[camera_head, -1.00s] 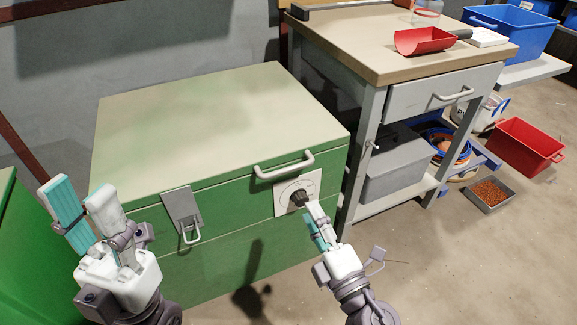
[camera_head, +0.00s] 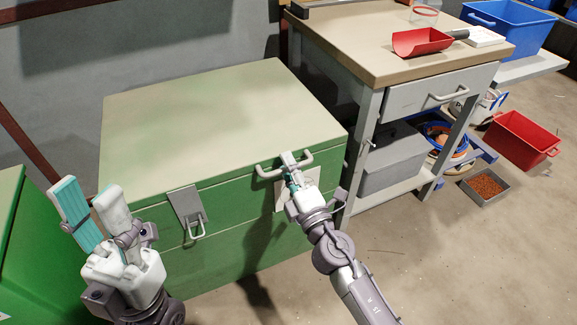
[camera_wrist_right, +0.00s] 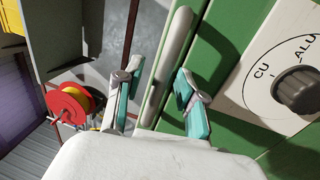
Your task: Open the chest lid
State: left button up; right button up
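The green chest (camera_head: 250,245) stands with its pale green lid (camera_head: 205,125) closed. A grey bar handle (camera_head: 266,173) is on its upper front edge. My right gripper (camera_head: 287,160) is at this handle. In the right wrist view the handle bar (camera_wrist_right: 173,50) runs between the two spread fingers of my right gripper (camera_wrist_right: 155,92), with gaps showing beside it. A dark dial (camera_wrist_right: 297,90) on a white plate marked CU and ALU is at the right there. A grey hasp (camera_head: 186,203) hangs on the chest front. My left gripper (camera_head: 88,195) is open and empty, left of the chest.
A workbench (camera_head: 365,62) with a red scoop (camera_head: 420,42) stands right of the chest, a grey box (camera_head: 393,160) on its lower shelf. A red crate (camera_head: 520,145) is on the floor. Another green box (camera_head: 35,260) is at the left. A cable reel (camera_wrist_right: 72,103) shows in the right wrist view.

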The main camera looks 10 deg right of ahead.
grip_shut()
dwell(0.3)
